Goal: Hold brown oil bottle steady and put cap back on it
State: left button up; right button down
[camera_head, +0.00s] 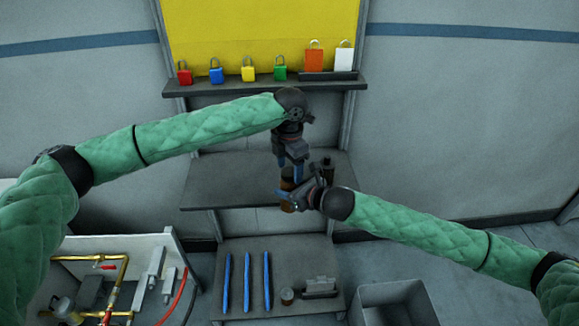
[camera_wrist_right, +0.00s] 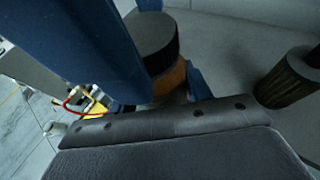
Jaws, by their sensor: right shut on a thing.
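My right gripper (camera_head: 284,196) is shut on the brown oil bottle (camera_head: 287,207), in front of the middle shelf. In the right wrist view the amber-brown body (camera_wrist_right: 171,80) sits between my blue fingers. A black round piece (camera_wrist_right: 152,40), looking like the cap, lies against its end; whether it is seated is unclear. My left gripper (camera_head: 291,174) points down just above the right one, its blue fingers around something brown. I cannot tell whether they are closed on it or whether it is part of the same bottle.
A dark cylinder (camera_head: 327,166) stands on the middle shelf (camera_head: 215,182), right of the grippers. Several padlocks line the upper shelf (camera_head: 230,86). A pipe panel (camera_head: 110,275) is at left.

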pick_arm(q)
jog(key=shift+r, duration=2.25)
jog(key=shift+c, duration=0.4)
